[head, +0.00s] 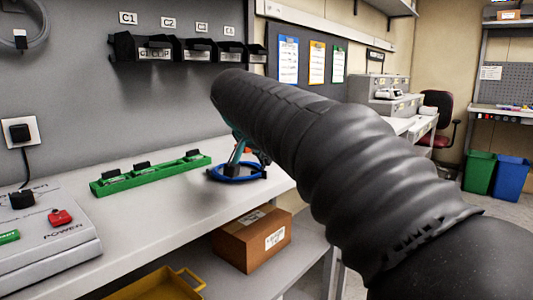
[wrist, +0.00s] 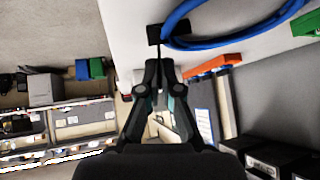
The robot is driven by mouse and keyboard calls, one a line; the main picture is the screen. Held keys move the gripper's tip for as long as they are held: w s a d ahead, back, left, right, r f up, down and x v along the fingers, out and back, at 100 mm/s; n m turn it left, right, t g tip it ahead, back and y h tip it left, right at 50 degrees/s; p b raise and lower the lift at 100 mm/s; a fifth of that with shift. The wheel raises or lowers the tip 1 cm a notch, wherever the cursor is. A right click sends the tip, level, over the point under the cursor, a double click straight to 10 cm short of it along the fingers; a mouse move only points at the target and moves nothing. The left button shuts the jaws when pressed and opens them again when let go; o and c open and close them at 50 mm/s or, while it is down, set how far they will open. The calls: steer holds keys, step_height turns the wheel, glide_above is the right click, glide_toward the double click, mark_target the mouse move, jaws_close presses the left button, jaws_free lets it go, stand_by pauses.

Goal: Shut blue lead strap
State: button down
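The blue lead (head: 238,178) lies coiled on the bench near its right edge, and part of the coil shows at the top of the wrist view (wrist: 225,40). The black strap (wrist: 154,34) sits at the coil's edge, with a thin dark tail running from it toward my fingertips. My gripper (wrist: 160,64) points down at the coil; its two fingers are close together, with the thin tail seeming to lie between them. In the head view my gripper (head: 238,152) is just above the coil, partly hidden by my arm.
A green rack (head: 150,174) with black clips lies left of the coil. A grey box with a red switch (head: 60,218) is at the front left. Black labelled bins (head: 180,48) hang on the wall. A cardboard box (head: 252,240) stands on the lower shelf.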

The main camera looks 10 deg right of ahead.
steer(key=n+g+h, duration=0.1)
steer(key=w+a+g+h, duration=0.1)
steer(key=shift+a+n+h, duration=0.15)
steer(key=shift+n+h, duration=0.15)
steer(key=shift+n, duration=0.1)
steer(key=shift+w+a+f+n+g+h, duration=0.2)
steer(key=shift+n+g+h, duration=0.25)
steer(key=shift+h, duration=0.2)
steer(key=shift+w+a+f+n+g+h, duration=0.1)
steer(key=shift+a+n+g+h, duration=0.05)
steer(key=shift+n+g+h, duration=0.4)
steer(key=c, duration=1.4)
jaws_free()
steer(key=v, duration=1.2)
steer(key=shift+a+f, duration=0.2)
steer(key=shift+f, duration=0.05)
